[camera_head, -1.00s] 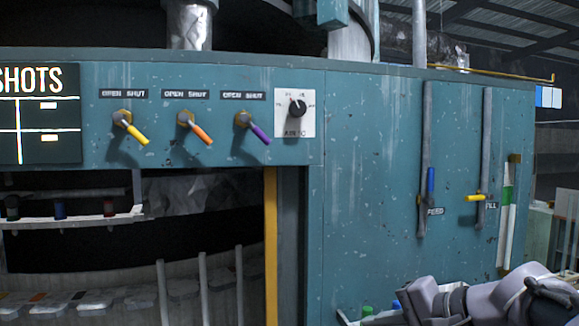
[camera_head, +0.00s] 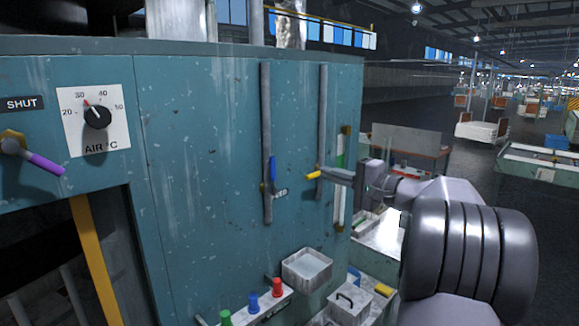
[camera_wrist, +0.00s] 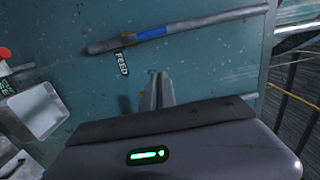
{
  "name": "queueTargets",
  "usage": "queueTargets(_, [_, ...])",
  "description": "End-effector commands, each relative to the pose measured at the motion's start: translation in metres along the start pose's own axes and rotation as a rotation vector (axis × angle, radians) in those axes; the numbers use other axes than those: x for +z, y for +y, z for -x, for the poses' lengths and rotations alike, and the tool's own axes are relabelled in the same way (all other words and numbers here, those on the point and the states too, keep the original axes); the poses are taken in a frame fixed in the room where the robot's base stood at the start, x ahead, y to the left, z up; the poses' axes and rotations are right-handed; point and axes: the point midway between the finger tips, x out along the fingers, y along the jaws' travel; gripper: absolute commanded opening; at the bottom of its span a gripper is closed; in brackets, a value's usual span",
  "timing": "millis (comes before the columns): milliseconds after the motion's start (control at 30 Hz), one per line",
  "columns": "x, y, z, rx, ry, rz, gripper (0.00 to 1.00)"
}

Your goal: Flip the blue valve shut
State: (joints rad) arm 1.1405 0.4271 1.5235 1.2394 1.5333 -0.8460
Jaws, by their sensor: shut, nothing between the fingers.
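The blue valve handle (camera_head: 273,172) lies upright along the left grey pipe on the teal panel, in line with that pipe. In the wrist view the blue handle (camera_wrist: 151,33) again runs along its pipe, above my fingertips and apart from them. A FEED label (camera_wrist: 122,63) sits beside it. My gripper (camera_head: 328,175) is shut and empty, to the right of the blue handle in the head view. Its closed fingers (camera_wrist: 157,92) point toward the panel in the wrist view.
A yellow valve handle (camera_head: 313,175) sticks out across the right pipe (camera_head: 322,110), close to my fingertips in the head view. Below are a grey bin (camera_head: 307,268) and a rack with green, blue and red pieces (camera_head: 252,302). A temperature dial (camera_head: 97,116) is at left.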

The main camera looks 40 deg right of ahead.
Motion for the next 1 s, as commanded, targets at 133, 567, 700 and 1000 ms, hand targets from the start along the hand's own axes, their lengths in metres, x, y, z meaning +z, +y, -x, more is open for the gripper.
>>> queueTargets(133, [0.001,-0.002,-0.016,0.001,-0.004,-0.001,0.00])
queueTargets(567, [0.007,-0.003,-0.103,0.002,-0.004,-0.002,0.00])
queueTargets(700, [0.028,-0.002,-0.107,0.001,-0.003,-0.002,0.00])
queueTargets(1000, [0.040,0.000,-0.110,0.002,-0.002,0.000,0.00])
